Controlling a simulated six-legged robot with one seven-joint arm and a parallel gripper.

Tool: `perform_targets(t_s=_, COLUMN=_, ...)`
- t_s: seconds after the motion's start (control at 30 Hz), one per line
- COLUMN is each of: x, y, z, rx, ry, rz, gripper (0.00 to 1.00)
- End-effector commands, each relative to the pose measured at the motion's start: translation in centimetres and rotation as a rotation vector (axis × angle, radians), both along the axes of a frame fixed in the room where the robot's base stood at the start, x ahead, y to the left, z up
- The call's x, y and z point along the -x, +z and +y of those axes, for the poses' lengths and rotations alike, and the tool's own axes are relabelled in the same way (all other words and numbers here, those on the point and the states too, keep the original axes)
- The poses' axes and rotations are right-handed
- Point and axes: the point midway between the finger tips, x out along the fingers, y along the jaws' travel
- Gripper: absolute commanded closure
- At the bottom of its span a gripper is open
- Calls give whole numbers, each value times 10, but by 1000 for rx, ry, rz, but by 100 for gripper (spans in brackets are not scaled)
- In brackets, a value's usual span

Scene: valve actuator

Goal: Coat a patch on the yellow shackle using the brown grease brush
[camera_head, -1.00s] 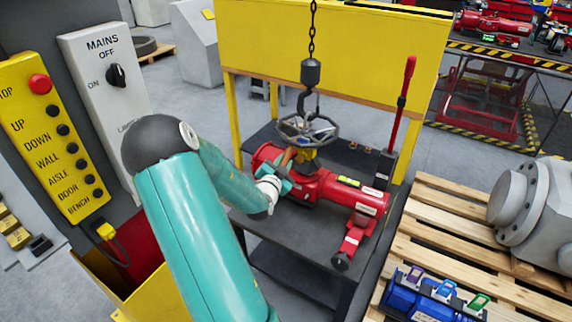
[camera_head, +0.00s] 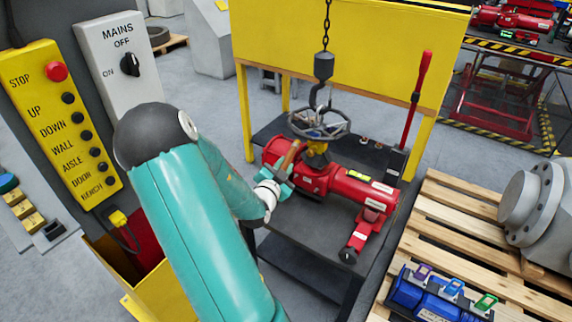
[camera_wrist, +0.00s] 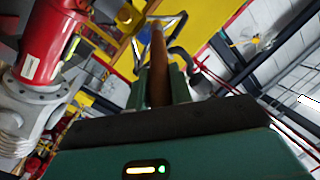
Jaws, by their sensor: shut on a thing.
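My gripper (camera_head: 282,178) is shut on the brown grease brush (camera_head: 291,155), low and left of the valve's handwheel (camera_head: 319,123). In the wrist view the brush (camera_wrist: 159,68) stands up between the fingers of my gripper (camera_wrist: 160,88). Its far end overlaps a bright metal frame shape (camera_wrist: 174,22); I cannot tell whether they touch. I cannot clearly pick out the yellow shackle. A yellow part (camera_head: 316,148) shows under the handwheel, and a grey hook (camera_head: 323,66) hangs on a chain above it.
The red valve actuator (camera_head: 335,186) lies on a dark bench (camera_head: 270,214). A yellow panel (camera_head: 350,45) stands behind it, with a red upright lever (camera_head: 416,105) at right. A wooden pallet (camera_head: 440,235) is on the right. Control boxes (camera_head: 62,125) stand on the left.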

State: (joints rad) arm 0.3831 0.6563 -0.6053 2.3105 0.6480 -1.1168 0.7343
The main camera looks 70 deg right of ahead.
Motion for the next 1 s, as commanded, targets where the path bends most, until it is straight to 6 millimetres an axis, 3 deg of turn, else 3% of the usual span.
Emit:
perform_targets(t_s=0.23, x=-1, y=0, z=3, rx=1, ry=1, rz=0, gripper=100)
perform_targets(t_s=0.6, x=-5, y=0, z=29, rx=1, ry=1, rz=0, gripper=100)
perform_targets(t_s=1.0, x=-4, y=0, z=29, rx=1, ry=0, rz=0, gripper=100)
